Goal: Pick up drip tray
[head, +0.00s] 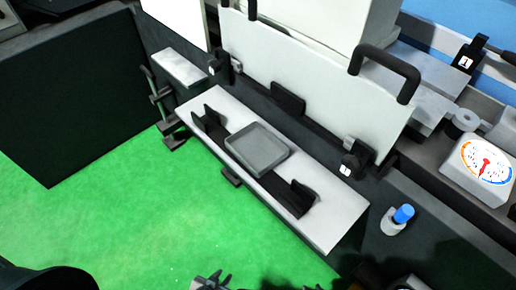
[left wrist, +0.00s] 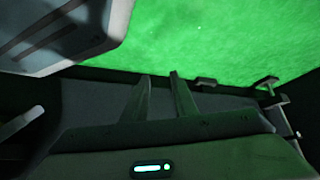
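The drip tray appears to be the shallow grey square tray (head: 258,150) in the head view. It sits flat in a black holder (head: 296,197) with upright ends, on the light ledge (head: 335,212) at the front of the grinder. My left gripper (head: 210,281) is only partly visible at the bottom edge, well below the tray and apart from it. In the left wrist view its two fingers (left wrist: 160,76) stand apart with nothing between them. The tray is not recognisable there. Dark and grey parts at the bottom of the head view do not clearly show my right gripper.
A light cover panel (head: 310,85) with black handles stands behind the ledge. A dial gauge (head: 482,167) and a blue-capped part (head: 402,214) are at the right. A dark panel (head: 75,95) stands at the left. The green floor (head: 150,215) before the ledge is clear.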

